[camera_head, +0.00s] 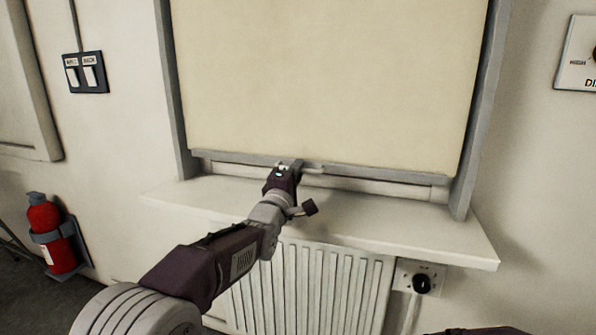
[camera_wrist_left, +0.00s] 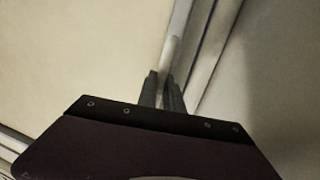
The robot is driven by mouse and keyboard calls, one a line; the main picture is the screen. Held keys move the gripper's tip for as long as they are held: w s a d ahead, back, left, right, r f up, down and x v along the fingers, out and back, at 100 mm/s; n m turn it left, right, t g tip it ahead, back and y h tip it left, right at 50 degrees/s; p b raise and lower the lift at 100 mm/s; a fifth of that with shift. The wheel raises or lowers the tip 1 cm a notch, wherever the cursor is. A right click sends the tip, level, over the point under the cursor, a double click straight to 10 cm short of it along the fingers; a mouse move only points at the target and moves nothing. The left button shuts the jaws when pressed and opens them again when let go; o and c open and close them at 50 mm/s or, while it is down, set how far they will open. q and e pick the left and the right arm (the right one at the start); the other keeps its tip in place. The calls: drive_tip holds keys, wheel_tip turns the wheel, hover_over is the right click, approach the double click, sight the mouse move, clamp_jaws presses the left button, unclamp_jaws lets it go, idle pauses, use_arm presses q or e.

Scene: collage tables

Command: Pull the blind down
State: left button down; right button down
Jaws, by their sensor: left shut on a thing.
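The cream blind (camera_head: 325,75) covers nearly the whole window, with its grey bottom bar (camera_head: 390,173) a little above the sill. My left gripper (camera_head: 290,167) is at the bar, left of its middle, and is shut on it. In the left wrist view, the two fingers (camera_wrist_left: 164,92) are close together at the blind's lower edge, and the blind (camera_wrist_left: 80,50) fills the left side. The exact contact between the fingers and the bar is hard to make out. My right gripper is not in view.
The white window sill (camera_head: 400,225) juts out below the blind, above a radiator (camera_head: 310,285). A grey window frame (camera_head: 483,110) borders the blind. A switch (camera_head: 86,73) and a red extinguisher (camera_head: 50,235) are on the left, and a dial (camera_head: 421,283) is below the sill.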

use_arm(q)
drive_tip(key=c, duration=1.8)
unclamp_jaws()
drive_tip(key=shift+f, duration=0.45)
drive_tip(key=shift+o, duration=0.2)
drive_tip(key=shift+w+a, duration=0.1)
drive_tip(key=shift+r, duration=0.15)
drive_tip(key=v, duration=0.9)
